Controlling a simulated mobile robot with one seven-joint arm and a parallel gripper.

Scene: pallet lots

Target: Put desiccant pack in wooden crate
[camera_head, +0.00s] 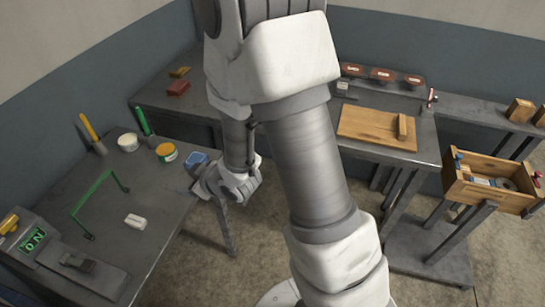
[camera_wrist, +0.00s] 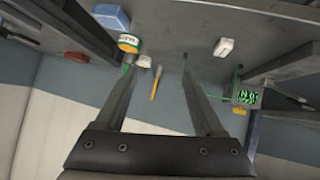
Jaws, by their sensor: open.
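A small white pack (camera_head: 135,221), which looks like the desiccant pack, lies on the left grey table. It also shows in the wrist view (camera_wrist: 224,47), beyond and to the right of my fingers. The wooden crate (camera_head: 480,194) stands on a stand at the far right in the head view, with several small items inside; it is out of the wrist view. My gripper (camera_wrist: 156,65) is open with nothing between its fingers. In the head view my wrist is near the right edge of the left table, apart from the pack.
A green wire frame (camera_head: 98,202), a scale with a green display (camera_head: 33,239), a yellow-handled tool (camera_head: 90,130), a white tub (camera_head: 128,142), a green-orange can (camera_head: 166,152) and a blue item (camera_head: 197,161) surround the pack. A wooden board (camera_head: 378,128) lies on the back table.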

